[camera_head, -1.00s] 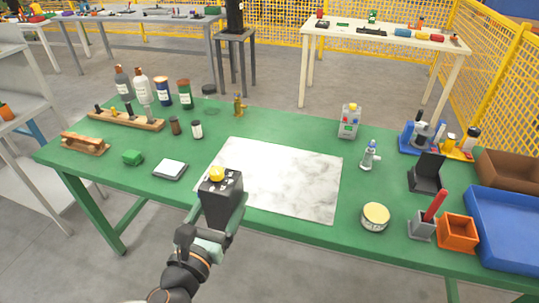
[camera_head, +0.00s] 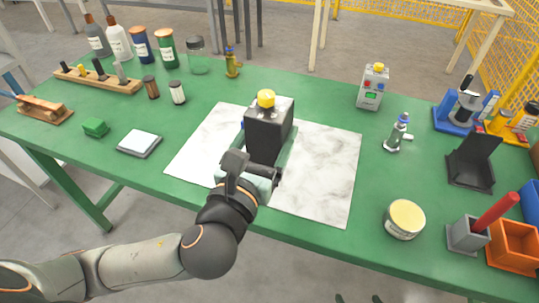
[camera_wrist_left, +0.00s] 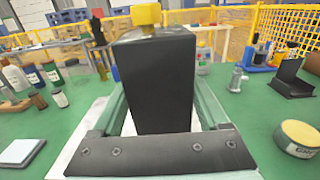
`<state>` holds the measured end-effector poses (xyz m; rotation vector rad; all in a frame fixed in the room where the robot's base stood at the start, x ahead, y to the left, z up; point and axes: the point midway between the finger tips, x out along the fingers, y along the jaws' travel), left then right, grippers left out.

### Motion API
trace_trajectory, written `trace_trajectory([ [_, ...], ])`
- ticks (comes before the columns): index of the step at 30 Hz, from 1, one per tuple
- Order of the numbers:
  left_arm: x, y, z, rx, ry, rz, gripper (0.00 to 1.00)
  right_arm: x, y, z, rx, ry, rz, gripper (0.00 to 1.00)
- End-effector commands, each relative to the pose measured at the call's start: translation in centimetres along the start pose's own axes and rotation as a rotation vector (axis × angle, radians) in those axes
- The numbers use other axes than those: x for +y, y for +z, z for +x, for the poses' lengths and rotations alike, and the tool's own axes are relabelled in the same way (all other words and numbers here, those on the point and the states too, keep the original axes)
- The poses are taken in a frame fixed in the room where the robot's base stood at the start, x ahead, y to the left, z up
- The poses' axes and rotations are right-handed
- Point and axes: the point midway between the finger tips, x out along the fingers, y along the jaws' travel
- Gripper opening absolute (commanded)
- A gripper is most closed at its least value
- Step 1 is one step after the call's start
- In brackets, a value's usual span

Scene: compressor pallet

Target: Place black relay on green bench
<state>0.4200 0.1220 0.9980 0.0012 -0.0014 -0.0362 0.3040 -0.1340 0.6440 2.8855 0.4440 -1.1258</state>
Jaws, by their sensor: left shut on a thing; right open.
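The black relay (camera_head: 269,130) is a dark upright box with a yellow knob on top. My left gripper (camera_head: 262,162) is shut on it, with its pale green fingers on either side. In the left wrist view the relay (camera_wrist_left: 157,80) fills the middle between the fingers. It is over the white marbled sheet on the green bench (camera_head: 330,98); its underside is hidden, so I cannot tell whether it touches. Two small dark tips at the bottom edge of the head view look like my right gripper (camera_head: 358,299), apart and empty, in front of the bench.
The white marbled sheet (camera_head: 325,165) is largely clear. A scale (camera_head: 139,143) and green block (camera_head: 95,127) lie left. Bottles (camera_head: 118,40) line the back left.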

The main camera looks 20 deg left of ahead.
Motion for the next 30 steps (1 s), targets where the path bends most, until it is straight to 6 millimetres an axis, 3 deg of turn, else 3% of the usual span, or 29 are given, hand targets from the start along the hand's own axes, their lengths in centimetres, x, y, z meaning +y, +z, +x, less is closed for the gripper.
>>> trace_trajectory([
  [3, 0.7, -1.3, 1.9, -0.007, 0.005, 0.002, 0.0, 0.2, 1.2, 1.3, 0.002, -0.002, -0.005, 1.0],
  [11, 2.8, -3.8, 8.0, -0.004, 0.007, 0.003, 0.0, 0.3, 1.6, 1.6, 0.005, -0.002, -0.009, 1.0],
  [15, 3.5, -6.7, 10.2, -0.001, 0.004, 0.001, 0.0, 0.5, 3.0, 2.1, -0.005, 0.001, -0.008, 1.0],
  [26, 4.2, -9.2, 12.5, -0.003, 0.003, 0.0, 0.0, 1.1, 3.2, 2.4, 0.004, 0.01, -0.014, 1.0],
  [30, 4.3, -11.4, 12.9, 0.0, 0.002, -0.002, 0.0, 1.3, 4.2, 3.1, 0.0, 0.012, -0.014, 1.0],
])
